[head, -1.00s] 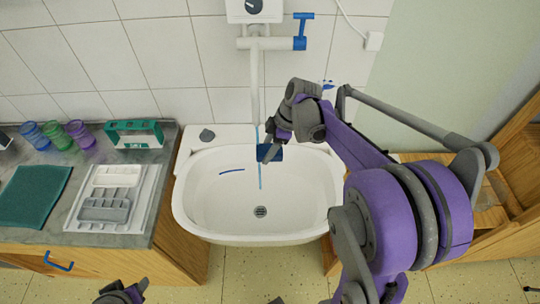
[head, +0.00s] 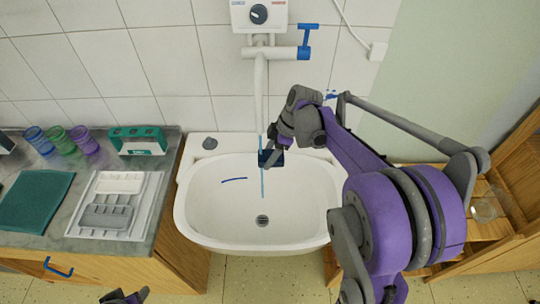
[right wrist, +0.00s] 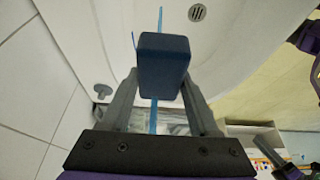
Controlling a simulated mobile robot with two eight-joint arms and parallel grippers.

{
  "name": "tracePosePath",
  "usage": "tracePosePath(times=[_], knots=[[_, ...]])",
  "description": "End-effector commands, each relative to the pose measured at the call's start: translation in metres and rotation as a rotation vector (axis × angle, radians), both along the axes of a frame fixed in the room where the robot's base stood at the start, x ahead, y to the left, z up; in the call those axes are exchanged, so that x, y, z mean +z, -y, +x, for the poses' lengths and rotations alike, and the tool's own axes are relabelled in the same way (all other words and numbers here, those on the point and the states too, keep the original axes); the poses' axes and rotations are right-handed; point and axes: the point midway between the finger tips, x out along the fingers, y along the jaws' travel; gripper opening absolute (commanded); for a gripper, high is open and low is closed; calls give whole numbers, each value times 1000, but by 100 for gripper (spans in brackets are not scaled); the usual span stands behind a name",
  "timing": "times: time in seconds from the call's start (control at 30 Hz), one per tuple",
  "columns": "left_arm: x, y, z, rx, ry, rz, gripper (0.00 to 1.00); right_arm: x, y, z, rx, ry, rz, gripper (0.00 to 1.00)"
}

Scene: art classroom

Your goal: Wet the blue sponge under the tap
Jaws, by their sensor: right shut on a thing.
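The blue sponge (head: 270,158) is a small dark blue block over the white sink (head: 190,213). My right gripper (head: 272,152) is shut on it; in the right wrist view the sponge (right wrist: 163,66) sits between both fingers. The tap (head: 259,92) is a white pipe on the wall with a blue lever (head: 305,42). A thin blue water stream (head: 262,182) shows above and below the sponge, in line with it. My left gripper (head: 125,297) is partly in view at the bottom edge, away from the sink; its fingers are unclear.
Left of the sink, the counter (head: 75,165) holds several coloured cups (head: 84,140), a green-and-white holder (head: 137,141), a grey-white tray (head: 145,205) and a teal cloth (head: 35,200). A dark stopper-like piece (head: 210,143) lies on the sink's back rim. Wooden shelving (head: 500,235) stands at right.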

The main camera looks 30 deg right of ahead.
Motion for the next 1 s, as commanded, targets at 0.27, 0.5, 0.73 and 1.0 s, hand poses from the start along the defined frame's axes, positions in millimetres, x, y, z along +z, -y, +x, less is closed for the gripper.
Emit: tracePosePath(times=[0.27, 0.5, 0.73, 1.0], knots=[[-1, 0, 0, 0, -1, 0, 50, 0, -7, -22, -1, 0, 0, 17], [0, 0, 0, 0, 0, 0, 50, 0, -13, -41, 0, 0, 0, 17], [1, 0, 0, 0, 1, 0, 50, 0, -18, -58, 0, 0, 0, 17], [2, 0, 1, 0, 1, 0, 50, 0, -23, -72, 0, 0, 0, 17]])
